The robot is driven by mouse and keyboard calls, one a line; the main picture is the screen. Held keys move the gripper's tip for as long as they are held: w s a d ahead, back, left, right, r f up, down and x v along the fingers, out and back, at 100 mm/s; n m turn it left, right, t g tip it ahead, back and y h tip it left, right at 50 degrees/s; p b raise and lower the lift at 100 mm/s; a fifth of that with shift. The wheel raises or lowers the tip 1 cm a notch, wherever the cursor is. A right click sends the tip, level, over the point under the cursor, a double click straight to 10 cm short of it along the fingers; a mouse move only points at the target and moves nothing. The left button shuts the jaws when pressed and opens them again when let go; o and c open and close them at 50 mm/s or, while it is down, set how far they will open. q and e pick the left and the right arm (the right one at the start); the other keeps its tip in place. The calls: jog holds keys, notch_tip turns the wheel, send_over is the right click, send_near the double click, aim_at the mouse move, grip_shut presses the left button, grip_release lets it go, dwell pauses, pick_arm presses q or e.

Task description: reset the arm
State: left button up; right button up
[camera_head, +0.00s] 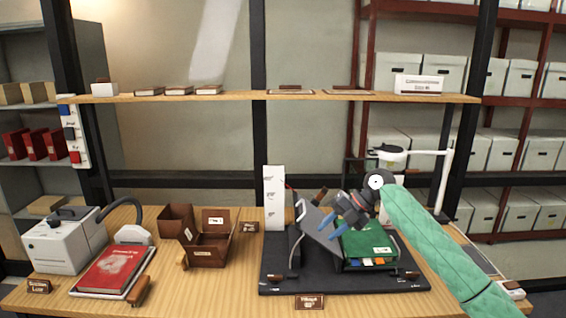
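My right arm (440,250), in a green quilted sleeve, comes in from the right. Its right gripper (334,225) hangs over the dark mat in the right half of the table, pointing down and left. Its two blue fingers look apart, with nothing visible between them. It is in front of a grey slanted panel (318,228) and just left of a green box or book (366,244); whether it touches either is hard to tell. My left gripper is not in view.
The black mat (275,285) bears the panel and green item. Left on the wooden table (210,290) are a red book (110,268), an open brown box (208,248) and a white machine (65,245). A shelf (240,97) runs behind. A white lamp (447,175) stands right.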

jog(key=s+a+f+m+t+h, duration=0.1)
jog(key=s+a+f+m, duration=0.1)
jog(key=s+f+m, duration=0.75)
jog(key=s+a+f+m+t+h, duration=0.1)
jog(key=s+a+f+m, duration=0.3)
jog(key=s+f, duration=1)
jog(key=s+d+f+m+h, duration=0.25)
jog(key=s+d+m, duration=0.3)
jog(key=s, duration=0.35)
jog(key=s+d+f+m+t+h, duration=0.1)
jog(key=s+d+f+m+h, duration=0.2)
jog(key=s+m, duration=0.45)
jog(key=s+d+f+m+h, duration=0.1)
jog(key=s+d+f+m, duration=0.1)
jog(key=s+d+m, duration=0.55)
jog(key=s+a+f+g, duration=0.1)
jog(key=a+f, duration=0.3)
jog(key=f, duration=0.7)
jog(key=s+a+f+n+y, duration=0.1)
jog(key=a+f, duration=0.3)
jog(key=f, duration=0.6)
jog(key=shift+s+f+n+g, duration=0.3)
jog(key=shift+s+f+g, duration=0.1)
jog(key=shift+s, duration=0.25)
jog(key=shift+r, duration=0.1)
